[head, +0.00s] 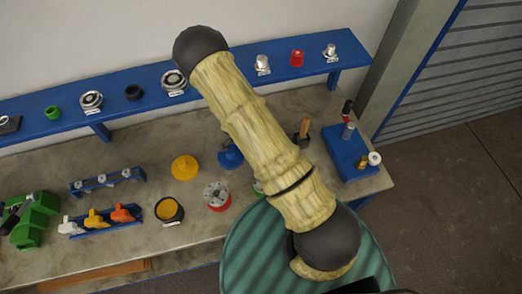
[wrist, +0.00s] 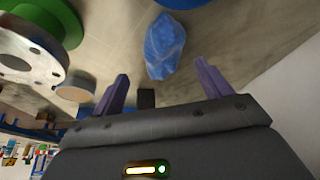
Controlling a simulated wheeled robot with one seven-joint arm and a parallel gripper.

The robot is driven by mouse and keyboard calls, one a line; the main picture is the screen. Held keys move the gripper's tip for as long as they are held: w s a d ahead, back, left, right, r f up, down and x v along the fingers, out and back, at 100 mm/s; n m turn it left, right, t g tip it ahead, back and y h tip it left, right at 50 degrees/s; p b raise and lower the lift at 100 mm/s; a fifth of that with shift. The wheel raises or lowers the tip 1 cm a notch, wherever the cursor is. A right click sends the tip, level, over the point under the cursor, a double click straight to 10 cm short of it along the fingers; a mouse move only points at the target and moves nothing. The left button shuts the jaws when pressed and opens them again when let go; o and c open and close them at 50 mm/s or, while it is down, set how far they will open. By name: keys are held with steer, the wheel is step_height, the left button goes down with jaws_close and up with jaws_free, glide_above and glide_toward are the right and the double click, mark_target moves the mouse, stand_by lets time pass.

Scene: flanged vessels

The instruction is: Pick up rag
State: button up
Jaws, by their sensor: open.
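A crumpled blue rag (wrist: 163,47) lies on the grey bench top in the wrist view, at the upper middle. My gripper (wrist: 161,70) is open, with its two purple fingers spread apart. In that picture the rag shows just beyond the fingertips and between their lines, and nothing is held. The exact gap between fingers and rag is hard to tell. In the head view my own arm covers the middle of the bench, and I cannot make out the rag or the gripper there.
The bench (head: 130,150) carries a yellow flanged part (head: 185,167), a grey and red flange (head: 217,195), a blue flanged part (head: 231,155) and a hammer-like tool (head: 303,130). A blue shelf (head: 120,88) with small parts runs behind. A blue tool stand (head: 350,160) is at right.

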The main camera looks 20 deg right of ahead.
stand_by(0.3)
steer(key=shift+p+x, duration=0.75)
steer(key=shift+x, duration=1.85)
steer(key=shift+w, duration=0.2)
steer(key=shift+c, duration=0.5)
steer(key=c, duration=1)
